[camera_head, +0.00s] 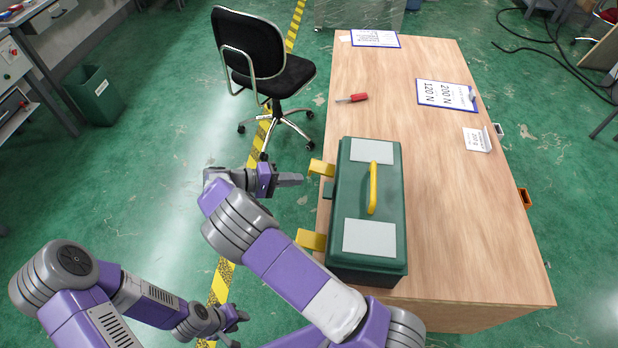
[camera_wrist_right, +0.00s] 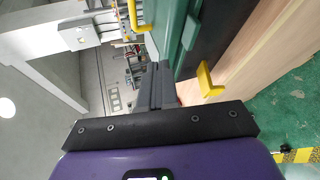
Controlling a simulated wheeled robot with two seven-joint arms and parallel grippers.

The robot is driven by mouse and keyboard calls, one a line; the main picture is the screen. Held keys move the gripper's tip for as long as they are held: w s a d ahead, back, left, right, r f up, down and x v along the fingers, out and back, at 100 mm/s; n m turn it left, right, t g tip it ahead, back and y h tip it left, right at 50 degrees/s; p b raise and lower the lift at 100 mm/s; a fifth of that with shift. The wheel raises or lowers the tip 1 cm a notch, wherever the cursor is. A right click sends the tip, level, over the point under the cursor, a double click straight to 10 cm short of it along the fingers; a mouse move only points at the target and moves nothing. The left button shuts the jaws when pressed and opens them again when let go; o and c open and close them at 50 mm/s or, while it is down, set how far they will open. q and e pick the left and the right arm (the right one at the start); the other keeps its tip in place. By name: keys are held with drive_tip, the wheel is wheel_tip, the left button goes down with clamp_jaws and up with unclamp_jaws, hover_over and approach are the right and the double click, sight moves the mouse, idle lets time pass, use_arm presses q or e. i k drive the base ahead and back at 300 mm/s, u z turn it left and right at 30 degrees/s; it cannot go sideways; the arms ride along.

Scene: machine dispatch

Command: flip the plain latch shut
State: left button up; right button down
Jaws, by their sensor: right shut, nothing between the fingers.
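A dark green toolbox (camera_head: 350,205) with a yellow handle (camera_head: 373,188) stands on the table, lid down. Two yellow latches stick out from its left side: the far latch (camera_head: 321,167) and the near latch (camera_head: 311,240). A small green tab (camera_head: 329,190) sits between them. I cannot tell which latch is the plain one. My right gripper (camera_head: 290,180) is shut and empty, just left of the toolbox, by the far latch. In the right wrist view its fingers (camera_wrist_right: 155,85) are beside the box wall, with one yellow latch (camera_wrist_right: 208,82) to their right. My left gripper (camera_head: 236,324) hangs low, open and empty, away from the table.
The wooden table (camera_head: 465,230) is clear right of the toolbox. A red-handled tool (camera_head: 352,98) and several signs, one reading 200 N 120 N (camera_head: 446,95), lie farther back. A black office chair (camera_head: 262,60) stands left of the table.

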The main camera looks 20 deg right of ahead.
sight(315, 166)
drive_tip(key=k, duration=1)
